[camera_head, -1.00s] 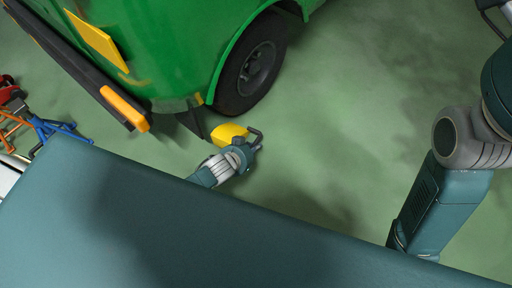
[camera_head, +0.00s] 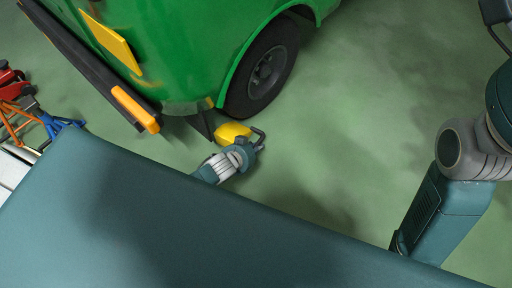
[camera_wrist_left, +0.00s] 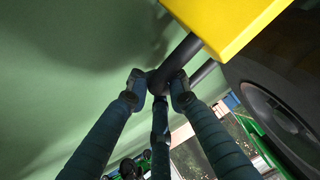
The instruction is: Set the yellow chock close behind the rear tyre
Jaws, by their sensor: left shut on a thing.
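The yellow chock (camera_head: 232,132) is on or just above the floor, close to the rear tyre (camera_head: 262,72) of the green rickshaw; I cannot tell whether they touch. In the left wrist view the chock (camera_wrist_left: 232,18) is at the top right, beside the dark tyre (camera_wrist_left: 282,82). My left gripper (camera_head: 254,142) is shut on the chock's dark handle. The wrist view shows its fingers (camera_wrist_left: 158,84) around that handle (camera_wrist_left: 178,58). Part of my right arm shows at the right of the head view, but its gripper does not show.
The green rickshaw body (camera_head: 195,55) with its dark bumper (camera_head: 88,62) stands at the upper left. A mud flap (camera_head: 202,124) hangs near the chock. Blue and orange stands (camera_head: 48,124) are at the far left. The floor right of the tyre is clear.

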